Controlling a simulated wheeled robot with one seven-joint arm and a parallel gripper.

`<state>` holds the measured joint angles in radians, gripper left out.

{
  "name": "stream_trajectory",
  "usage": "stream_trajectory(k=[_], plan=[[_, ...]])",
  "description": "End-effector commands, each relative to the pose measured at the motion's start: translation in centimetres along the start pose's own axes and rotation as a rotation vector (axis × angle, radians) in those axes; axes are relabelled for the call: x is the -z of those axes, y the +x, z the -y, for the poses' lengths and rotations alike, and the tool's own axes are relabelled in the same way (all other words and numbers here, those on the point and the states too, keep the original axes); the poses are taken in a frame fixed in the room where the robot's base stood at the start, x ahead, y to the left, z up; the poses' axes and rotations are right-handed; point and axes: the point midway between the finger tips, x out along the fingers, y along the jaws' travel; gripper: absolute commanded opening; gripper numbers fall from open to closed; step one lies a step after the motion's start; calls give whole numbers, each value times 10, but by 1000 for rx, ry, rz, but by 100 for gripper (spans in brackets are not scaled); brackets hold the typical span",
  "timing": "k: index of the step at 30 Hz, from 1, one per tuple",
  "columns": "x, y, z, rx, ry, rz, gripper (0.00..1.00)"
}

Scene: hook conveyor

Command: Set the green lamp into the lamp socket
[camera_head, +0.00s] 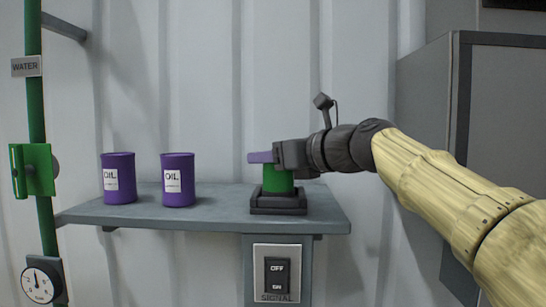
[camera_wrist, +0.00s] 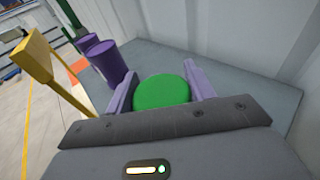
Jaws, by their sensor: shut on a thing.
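The green lamp (camera_head: 278,180) is a short green cylinder. It stands upright at the dark square lamp socket (camera_head: 278,203) on the right part of the grey shelf. Whether it is fully seated I cannot tell. My gripper (camera_head: 262,158) comes in from the right at the lamp's top, with its purple fingers around it. In the wrist view the round green top of the lamp (camera_wrist: 162,92) lies between the two purple fingers of my gripper (camera_wrist: 161,88), which is shut on it. The socket is hidden in the wrist view.
Two purple oil cans (camera_head: 119,178) stand on the left of the shelf (camera_head: 225,215). A green water pipe (camera_head: 36,110) with a gauge (camera_head: 41,283) runs at far left. A grey cabinet (camera_head: 425,130) stands at right.

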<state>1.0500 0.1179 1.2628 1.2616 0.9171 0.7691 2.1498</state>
Motion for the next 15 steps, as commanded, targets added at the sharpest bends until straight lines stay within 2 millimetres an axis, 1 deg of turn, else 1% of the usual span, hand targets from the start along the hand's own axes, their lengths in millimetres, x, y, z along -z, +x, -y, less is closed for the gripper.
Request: stream_trajectory(k=[15], plan=[[6,1,-1,-3,1,-6,28]])
